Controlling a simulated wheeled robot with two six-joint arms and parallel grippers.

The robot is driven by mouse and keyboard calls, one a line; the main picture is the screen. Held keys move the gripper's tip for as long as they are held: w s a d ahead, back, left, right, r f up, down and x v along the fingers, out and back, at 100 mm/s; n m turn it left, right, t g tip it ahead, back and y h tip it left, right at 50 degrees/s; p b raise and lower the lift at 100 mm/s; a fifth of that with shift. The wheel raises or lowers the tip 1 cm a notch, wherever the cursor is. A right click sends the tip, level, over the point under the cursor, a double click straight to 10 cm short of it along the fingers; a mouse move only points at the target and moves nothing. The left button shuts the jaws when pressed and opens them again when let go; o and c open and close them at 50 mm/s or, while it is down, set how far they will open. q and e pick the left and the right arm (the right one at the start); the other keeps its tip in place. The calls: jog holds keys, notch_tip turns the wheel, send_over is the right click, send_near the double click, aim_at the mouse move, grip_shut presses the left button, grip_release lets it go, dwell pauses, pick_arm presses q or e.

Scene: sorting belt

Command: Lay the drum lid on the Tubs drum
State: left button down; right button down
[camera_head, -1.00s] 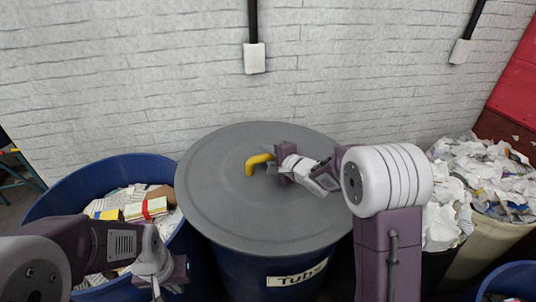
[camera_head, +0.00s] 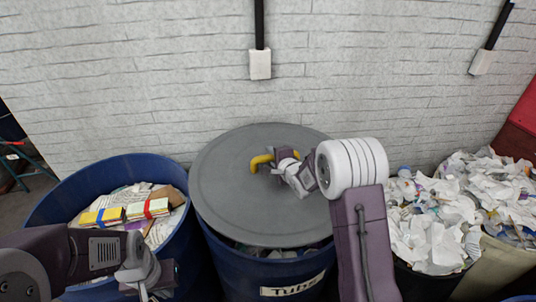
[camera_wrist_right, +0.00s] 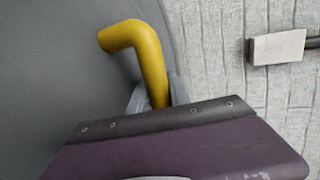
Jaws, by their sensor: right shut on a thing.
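The drum lid (camera_head: 235,205) is a large grey disc with a yellow handle (camera_head: 259,161). It lies over the mouth of the blue Tubs drum (camera_head: 262,268), whose label (camera_head: 291,287) faces me. A gap with some contents shows between lid and rim at the front, so the lid sits a little back; I cannot tell whether it touches the rim. My right gripper (camera_head: 273,165) is shut on the yellow handle, which the right wrist view shows between the fingers (camera_wrist_right: 155,95). My left gripper (camera_head: 150,290) is low at the front left, its fingertips mostly cut off by the frame.
A blue drum (camera_head: 75,185) with paper and banded bundles stands at the left. A bin of crumpled paper and containers (camera_head: 425,225) stands close at the right, with another paper-filled bin (camera_head: 505,200) beyond. A white brick wall (camera_head: 150,75) is behind.

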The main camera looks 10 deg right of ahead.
jog(key=shift+a+f+b, duration=0.15)
jog(key=shift+f+b, duration=0.15)
jog(key=shift+b, duration=0.15)
notch_tip(320, 180, down, 6)
jog(key=b, duration=0.5)
jog(key=shift+r, duration=0.15)
jog(key=shift+f, duration=0.3)
